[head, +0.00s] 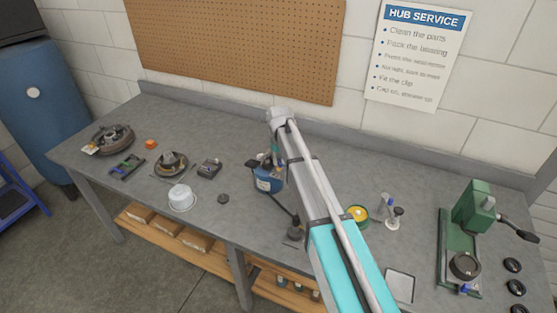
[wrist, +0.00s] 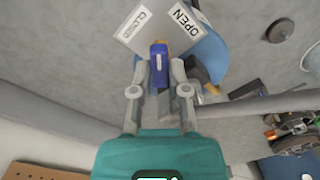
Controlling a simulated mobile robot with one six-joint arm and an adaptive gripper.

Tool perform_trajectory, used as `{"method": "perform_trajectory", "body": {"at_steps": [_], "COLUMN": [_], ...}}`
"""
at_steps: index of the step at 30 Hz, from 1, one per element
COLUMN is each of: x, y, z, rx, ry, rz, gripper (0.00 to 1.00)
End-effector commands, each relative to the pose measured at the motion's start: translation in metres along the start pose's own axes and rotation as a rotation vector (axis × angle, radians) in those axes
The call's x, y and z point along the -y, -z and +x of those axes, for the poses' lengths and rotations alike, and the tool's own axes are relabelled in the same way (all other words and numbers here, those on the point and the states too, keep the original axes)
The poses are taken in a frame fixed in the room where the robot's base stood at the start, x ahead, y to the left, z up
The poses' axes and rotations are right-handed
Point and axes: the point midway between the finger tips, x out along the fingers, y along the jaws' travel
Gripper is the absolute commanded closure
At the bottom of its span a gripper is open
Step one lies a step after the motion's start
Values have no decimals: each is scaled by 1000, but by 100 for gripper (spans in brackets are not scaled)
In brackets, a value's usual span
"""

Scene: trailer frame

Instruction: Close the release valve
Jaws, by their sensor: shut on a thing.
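The blue bottle jack (head: 267,181) stands on the grey bench, partly hidden by my arm in the head view. Part of its blue body (wrist: 208,55) shows in the wrist view. Two plates on it read CLOSED (wrist: 137,24) and OPEN (wrist: 181,20). The blue release valve lever (wrist: 158,64) lies below the gap between the two plates. My gripper (wrist: 158,72) has one finger on each side of the lever and is shut on it. In the head view my arm hides most of the gripper and the valve.
A green press (head: 474,215) stands at the right. The pegboard wall rises behind.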

Motion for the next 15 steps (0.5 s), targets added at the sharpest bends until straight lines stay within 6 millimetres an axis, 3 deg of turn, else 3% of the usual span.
{"method": "perform_trajectory", "body": {"at_steps": [15], "x": [-2], "y": [0], "z": [0], "rx": [-2], "ry": [-2], "rz": [-218], "gripper": [100]}}
